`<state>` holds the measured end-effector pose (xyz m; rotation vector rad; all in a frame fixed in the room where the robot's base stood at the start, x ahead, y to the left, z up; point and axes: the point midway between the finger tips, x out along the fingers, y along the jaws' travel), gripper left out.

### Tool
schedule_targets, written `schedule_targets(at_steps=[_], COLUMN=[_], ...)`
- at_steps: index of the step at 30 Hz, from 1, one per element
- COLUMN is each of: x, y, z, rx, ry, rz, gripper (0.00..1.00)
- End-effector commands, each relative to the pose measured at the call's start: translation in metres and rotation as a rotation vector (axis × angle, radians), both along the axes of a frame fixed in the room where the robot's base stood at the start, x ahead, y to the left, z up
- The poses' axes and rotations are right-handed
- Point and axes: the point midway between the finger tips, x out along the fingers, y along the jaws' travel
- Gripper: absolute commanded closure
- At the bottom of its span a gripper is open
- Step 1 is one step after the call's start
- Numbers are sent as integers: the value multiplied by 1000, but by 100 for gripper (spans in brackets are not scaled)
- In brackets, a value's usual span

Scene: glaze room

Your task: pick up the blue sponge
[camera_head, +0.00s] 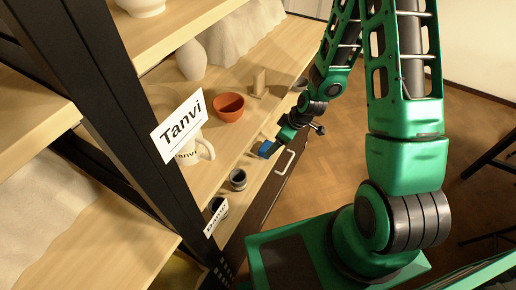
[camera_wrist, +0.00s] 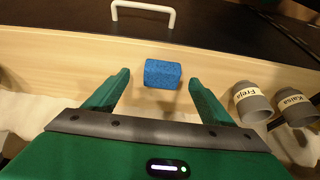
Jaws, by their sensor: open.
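The blue sponge (camera_wrist: 163,73) lies on the wooden shelf, between and just beyond my gripper's fingertips in the wrist view. My gripper (camera_wrist: 158,80) is open, with one green finger on each side of the sponge and a gap to it on both sides. In the head view the sponge (camera_head: 265,149) is a small blue block near the shelf's front edge, partly hidden by my gripper (camera_head: 277,145).
Two grey cups, labelled Freja (camera_wrist: 251,102) and Kaisa (camera_wrist: 294,106), stand right of the sponge in the wrist view. An orange bowl (camera_head: 229,107), a white mug (camera_head: 197,149) and a vase (camera_head: 191,60) share the shelf. A white handle (camera_wrist: 143,10) lies beyond the sponge.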

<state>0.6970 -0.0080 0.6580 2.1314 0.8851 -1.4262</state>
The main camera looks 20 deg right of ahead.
Motion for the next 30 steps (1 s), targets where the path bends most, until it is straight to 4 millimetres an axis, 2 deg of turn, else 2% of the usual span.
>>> schedule_targets(at_steps=[7, 18, 27, 28, 30], x=[3, 7, 7, 7, 7], y=[11, 19, 22, 22, 22], z=[-5, -43, -46, -46, -46], rx=[1, 0, 0, 0, 0], ry=[2, 1, 0, 0, 0], rz=[6, 1, 4, 4, 4], gripper=[23, 23, 23, 28, 45])
